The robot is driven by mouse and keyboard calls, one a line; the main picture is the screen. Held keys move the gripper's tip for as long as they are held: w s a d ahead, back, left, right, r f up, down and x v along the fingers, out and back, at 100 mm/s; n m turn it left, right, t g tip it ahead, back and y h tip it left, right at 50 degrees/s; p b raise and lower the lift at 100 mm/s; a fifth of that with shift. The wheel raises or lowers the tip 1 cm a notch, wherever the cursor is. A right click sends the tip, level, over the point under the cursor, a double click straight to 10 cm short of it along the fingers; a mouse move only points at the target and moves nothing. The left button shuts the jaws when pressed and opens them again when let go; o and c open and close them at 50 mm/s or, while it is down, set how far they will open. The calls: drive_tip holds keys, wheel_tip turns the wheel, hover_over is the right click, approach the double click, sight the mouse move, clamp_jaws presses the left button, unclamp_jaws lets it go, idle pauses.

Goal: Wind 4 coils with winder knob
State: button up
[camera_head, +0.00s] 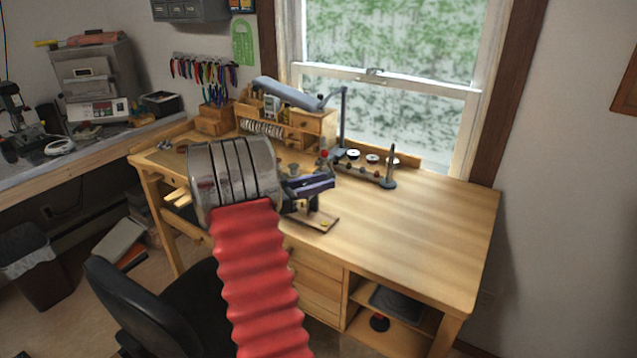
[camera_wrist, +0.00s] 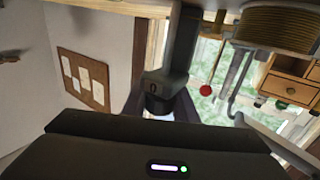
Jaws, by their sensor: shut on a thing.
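My gripper (camera_head: 318,185) is over the front left part of the wooden workbench, shut on the winder knob. The knob (camera_wrist: 160,100) is a dark, short cylinder between the jaws in the wrist view, below a grey upright part (camera_wrist: 182,45). The jaws hide much of it in the head view. A coil of tan wire (camera_wrist: 280,25) shows at the upper right of the wrist view. How many turns it has cannot be told. A small wooden base (camera_head: 318,222) is visible under the gripper at the bench's front edge.
A red ball (camera_head: 324,153) stands just behind the gripper. A dark rack with several small pieces (camera_head: 370,178) and a small drawer cabinet (camera_head: 308,125) stand farther back. The right half of the workbench (camera_head: 430,220) is clear. A black chair (camera_head: 130,300) is at the front left.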

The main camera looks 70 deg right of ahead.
drive_tip(key=m+g+y, duration=0.2)
drive_tip(key=y, duration=0.1)
drive_tip(key=m+g+y, duration=0.1)
drive_tip(key=m+g, duration=0.1)
drive_tip(key=shift+s+a+y, duration=0.35)
drive_tip(key=shift+a+y, duration=0.05)
drive_tip(key=shift+s+a+m+g+y, duration=0.15)
drive_tip(key=shift+m+g+y, duration=0.15)
drive_tip(key=shift+m+y, duration=0.25)
drive_tip(key=shift+a+m+g+y, duration=0.2)
drive_tip(key=shift+m+g+y, duration=0.15)
drive_tip(key=shift+y, duration=0.45)
drive_tip(key=shift+s+a+m+g+y, duration=0.15)
drive_tip(key=shift+m+g+y, duration=0.1)
drive_tip(key=shift+m+y, duration=0.35)
drive_tip(key=o, duration=1)
drive_tip(key=shift+o, duration=0.2)
wheel_tip(320, 180, up, 10)
